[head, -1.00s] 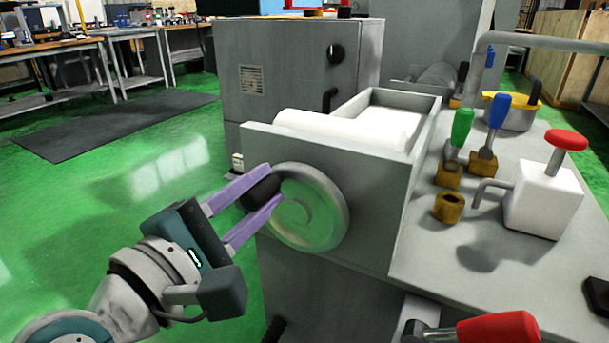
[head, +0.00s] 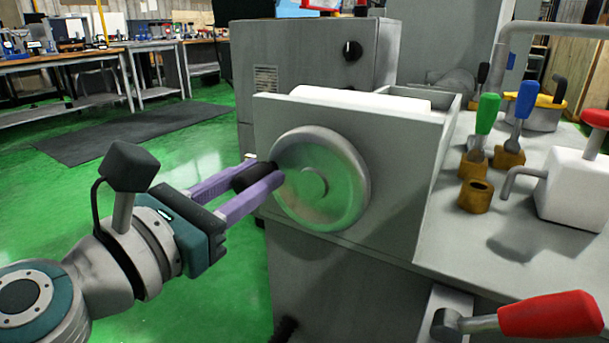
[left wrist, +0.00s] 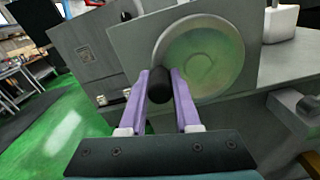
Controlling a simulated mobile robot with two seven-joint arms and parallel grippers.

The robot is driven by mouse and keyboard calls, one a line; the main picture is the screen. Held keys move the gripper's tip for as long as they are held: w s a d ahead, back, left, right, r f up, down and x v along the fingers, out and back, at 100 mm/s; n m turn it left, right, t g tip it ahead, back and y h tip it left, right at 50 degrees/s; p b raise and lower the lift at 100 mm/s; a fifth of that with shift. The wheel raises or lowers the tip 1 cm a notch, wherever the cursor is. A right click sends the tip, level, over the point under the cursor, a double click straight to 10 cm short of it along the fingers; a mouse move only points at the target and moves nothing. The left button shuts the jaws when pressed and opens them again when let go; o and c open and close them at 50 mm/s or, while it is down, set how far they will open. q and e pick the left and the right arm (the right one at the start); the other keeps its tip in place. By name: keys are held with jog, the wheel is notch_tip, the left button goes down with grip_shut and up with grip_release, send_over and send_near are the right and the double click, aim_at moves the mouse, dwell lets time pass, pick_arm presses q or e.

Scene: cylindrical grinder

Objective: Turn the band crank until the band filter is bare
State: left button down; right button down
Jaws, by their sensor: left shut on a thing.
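The band crank is a round grey handwheel (head: 322,178) on the front of a grey box (head: 410,185). Its black knob (head: 254,177) sits at the wheel's left side. My left gripper (head: 262,184) is shut on this knob, with its purple fingers on either side. In the left wrist view the knob (left wrist: 160,86) shows between the fingers, in front of the wheel (left wrist: 204,60). The white band filter (head: 362,98) shows as a strip above the box's front wall; most of it is hidden behind that wall. My right gripper is not in view.
A red-handled lever (head: 550,315) sticks out at the front right. Green (head: 487,113) and blue (head: 526,98) handled tools stand in brass holders on the grey machine top. A grey cabinet (head: 315,55) stands behind.

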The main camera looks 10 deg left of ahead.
pick_arm(q)
jog(key=shift+f+n+b, duration=0.35)
jog(key=shift+f+n, duration=0.15)
jog(key=shift+n, duration=0.5)
jog(key=shift+f+n+b, duration=0.35)
jog(key=shift+f+n, duration=0.15)
jog(key=shift+n, duration=0.5)
jog(key=c, duration=0.6)
grip_release()
jog(key=b+v, duration=0.1)
jog(key=v, duration=0.9)
jog(key=shift+r, duration=0.15)
